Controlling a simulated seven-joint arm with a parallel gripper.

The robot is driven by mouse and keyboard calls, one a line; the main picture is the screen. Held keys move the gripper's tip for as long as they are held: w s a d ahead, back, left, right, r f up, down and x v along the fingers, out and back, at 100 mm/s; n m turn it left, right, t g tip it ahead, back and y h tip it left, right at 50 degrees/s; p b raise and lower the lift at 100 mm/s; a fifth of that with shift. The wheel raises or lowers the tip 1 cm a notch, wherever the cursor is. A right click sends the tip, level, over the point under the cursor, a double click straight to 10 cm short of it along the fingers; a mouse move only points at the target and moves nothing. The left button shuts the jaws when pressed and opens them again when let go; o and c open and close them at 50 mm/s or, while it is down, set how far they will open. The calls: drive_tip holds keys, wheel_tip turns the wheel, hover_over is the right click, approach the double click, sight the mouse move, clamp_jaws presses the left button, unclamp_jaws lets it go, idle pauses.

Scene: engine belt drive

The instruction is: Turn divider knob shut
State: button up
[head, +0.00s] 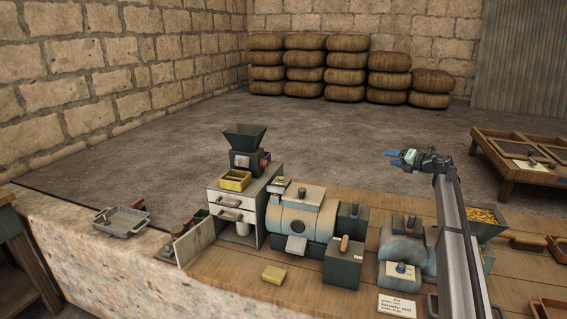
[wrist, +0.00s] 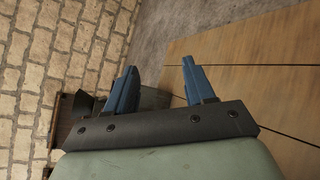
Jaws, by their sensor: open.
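My gripper (head: 390,154) is open and empty, held high above the right half of the bench with its blue fingers pointing left. In the wrist view the two blue fingers (wrist: 160,68) stand apart with nothing between them. Several knobs show on the machines: an orange-brown handle (head: 344,243) on a dark box (head: 343,264), a blue knob (head: 400,268) on a grey-green machine (head: 401,245), and a small dark knob (head: 355,209) on an upright dark box. I cannot tell which is the divider knob. My gripper touches none of them.
A cream cylindrical machine (head: 299,217) stands mid-bench, beside a white cabinet (head: 237,203) with an open door and a hopper grinder (head: 245,149) on top. A yellow block (head: 273,275) and a label card (head: 398,306) lie near the front. A hopper of yellow grain (head: 483,217) stands right.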

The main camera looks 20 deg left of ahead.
drive_tip(key=s+a+r+n+g+y, duration=0.1)
drive_tip(key=s+a+n+g, duration=0.2)
drive_tip(key=a, duration=0.7)
drive_tip(key=s+a+r+n+g+y, duration=0.1)
drive_tip(key=s+a+n+g+y, duration=0.2)
drive_tip(key=a, duration=0.7)
drive_tip(key=n+g+h, duration=0.2)
drive_tip(key=n+g, duration=0.3)
drive_tip(key=g, duration=0.2)
approach(265, 163)
drive_tip(key=x, duration=0.5)
drive_tip(key=w+x, duration=0.1)
drive_tip(key=x, duration=0.2)
drive_tip(key=shift+w+f, duration=0.15)
drive_tip(key=shift+f, duration=0.1)
clamp_jaws()
